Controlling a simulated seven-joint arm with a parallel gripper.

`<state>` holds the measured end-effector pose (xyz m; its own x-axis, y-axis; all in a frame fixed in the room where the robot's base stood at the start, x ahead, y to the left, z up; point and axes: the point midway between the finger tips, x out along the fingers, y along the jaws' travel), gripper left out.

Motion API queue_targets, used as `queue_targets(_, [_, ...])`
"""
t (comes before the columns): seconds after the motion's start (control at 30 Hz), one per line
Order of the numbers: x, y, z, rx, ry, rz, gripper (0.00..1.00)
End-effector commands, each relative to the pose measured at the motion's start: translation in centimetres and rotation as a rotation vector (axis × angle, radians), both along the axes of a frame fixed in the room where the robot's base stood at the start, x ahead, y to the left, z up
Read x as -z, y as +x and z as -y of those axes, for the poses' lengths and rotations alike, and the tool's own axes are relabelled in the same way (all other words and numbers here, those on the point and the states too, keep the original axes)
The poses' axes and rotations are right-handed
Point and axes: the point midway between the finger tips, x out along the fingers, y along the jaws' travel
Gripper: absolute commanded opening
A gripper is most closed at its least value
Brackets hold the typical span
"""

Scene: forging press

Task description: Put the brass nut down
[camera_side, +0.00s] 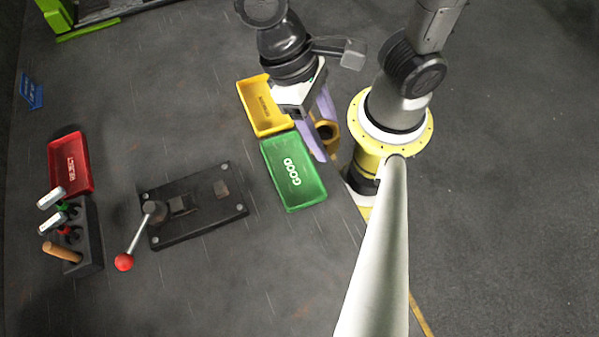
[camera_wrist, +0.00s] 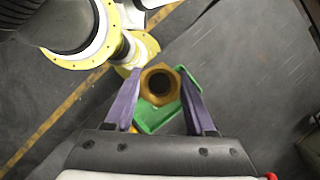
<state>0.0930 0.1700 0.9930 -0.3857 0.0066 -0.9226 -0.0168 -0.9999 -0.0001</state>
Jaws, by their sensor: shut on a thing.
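The brass nut (camera_wrist: 160,85), a hexagonal ring with a dark hole, sits between the two purple fingers of my gripper (camera_wrist: 159,100) in the wrist view. My gripper is shut on it. In the side view the nut (camera_side: 328,131) is partly hidden by the fingers of my gripper (camera_side: 318,127). It is held to the right of the trays, near the table's right edge. Its height above the table is hard to tell. The green GOOD tray (camera_side: 308,194) lies just below the gripper in the side view. In the wrist view the green tray (camera_wrist: 153,124) shows partly behind the nut.
A yellow tray (camera_side: 245,95) adjoins the green one. A dark fixture (camera_side: 200,226) with a red-knobbed lever (camera_side: 124,262) stands left of centre. A red REJECT tray (camera_side: 84,185) and a tool block (camera_side: 91,250) are farther left. My yellow base is close on the right.

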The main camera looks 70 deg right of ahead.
Motion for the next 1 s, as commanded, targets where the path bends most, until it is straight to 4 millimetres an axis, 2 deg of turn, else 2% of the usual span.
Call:
queue_targets(0.1, [2.3, 0.7, -1.5, 0.000, -0.005, -0.006, 0.00])
queue_targets(0.33, [4.8, 1.9, -3.5, 0.000, 0.000, -0.002, 0.00])
queue_targets(0.53, [5.9, 2.3, -4.2, 0.000, -0.001, -0.001, 0.00])
queue_targets(0.77, [8.6, 2.3, -4.2, 0.001, -0.002, -0.002, 0.00])
queue_targets(1.0, [9.0, 2.3, -4.2, 0.001, 0.000, 0.000, 0.00])
